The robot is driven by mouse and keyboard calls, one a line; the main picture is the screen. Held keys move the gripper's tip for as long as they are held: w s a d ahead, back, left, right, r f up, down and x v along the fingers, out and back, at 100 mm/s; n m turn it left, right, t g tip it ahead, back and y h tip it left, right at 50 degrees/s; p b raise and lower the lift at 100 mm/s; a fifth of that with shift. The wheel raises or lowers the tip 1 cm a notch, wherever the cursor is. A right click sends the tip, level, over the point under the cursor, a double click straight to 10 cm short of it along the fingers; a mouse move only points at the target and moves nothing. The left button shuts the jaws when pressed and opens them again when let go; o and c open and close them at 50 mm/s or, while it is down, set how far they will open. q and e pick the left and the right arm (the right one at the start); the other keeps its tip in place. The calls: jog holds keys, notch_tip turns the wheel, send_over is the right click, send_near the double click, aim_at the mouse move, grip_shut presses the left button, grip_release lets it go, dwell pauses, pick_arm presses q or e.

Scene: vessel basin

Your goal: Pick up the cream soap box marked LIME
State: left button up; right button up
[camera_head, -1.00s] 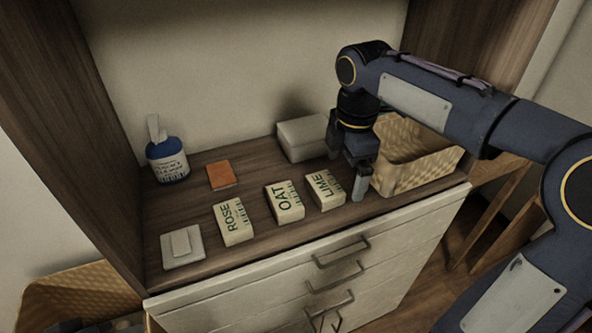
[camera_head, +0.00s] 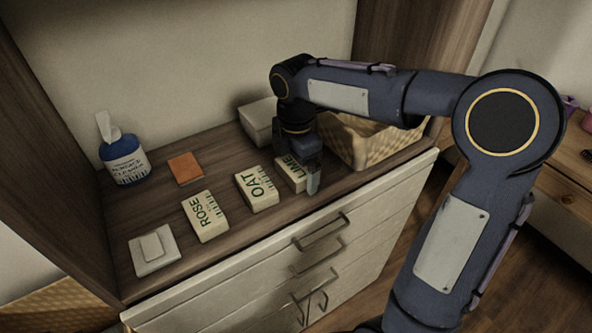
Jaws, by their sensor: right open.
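The cream soap box marked LIME (camera_head: 290,173) lies on the wooden counter, at the right end of a row of three boxes. Its right part is hidden behind my right gripper (camera_head: 313,182). The gripper is open and points down at the box's right side; whether it touches the box I cannot tell. The cream box marked OAT (camera_head: 257,190) lies just left of LIME, and the cream box marked ROSE (camera_head: 205,216) lies further left. My left gripper does not show.
A wicker basket (camera_head: 372,150) stands right of my gripper, and a pale lidded box (camera_head: 257,122) stands behind it. A blue wipes tub (camera_head: 124,161), an orange block (camera_head: 185,168) and a white dish (camera_head: 154,251) are at the left. Drawers with handles are below the counter's front edge.

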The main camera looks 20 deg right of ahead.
jog(key=c, duration=1)
jog(key=shift+r, duration=0.1)
